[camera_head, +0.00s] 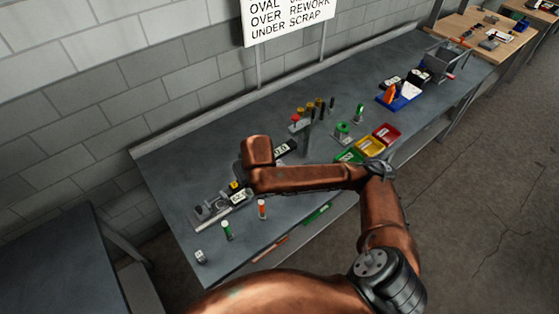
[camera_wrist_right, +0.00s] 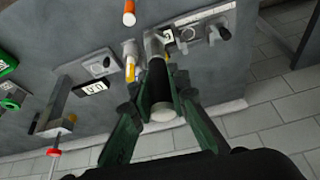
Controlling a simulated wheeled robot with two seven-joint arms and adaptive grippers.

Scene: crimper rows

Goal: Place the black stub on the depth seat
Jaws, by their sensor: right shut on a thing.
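The black stub (camera_wrist_right: 158,84), a black cylinder with a pale near end, is between the green fingers of my right gripper (camera_wrist_right: 161,76) in the right wrist view. The gripper is shut on it. A grey cylindrical piece (camera_wrist_right: 153,43) shows at the stub's far end; I cannot tell whether they touch. A grey fixture with a readout (camera_wrist_right: 187,33) and a dark knob lies beyond. In the head view a fixture with a readout (camera_head: 238,197) stands at the bench's left; I cannot tell which part is the depth seat. My right arm hides the gripper and stub there.
An orange-topped vial (camera_head: 262,208), a green-topped vial (camera_head: 227,230) and a small white block (camera_head: 200,256) stand near the front edge.

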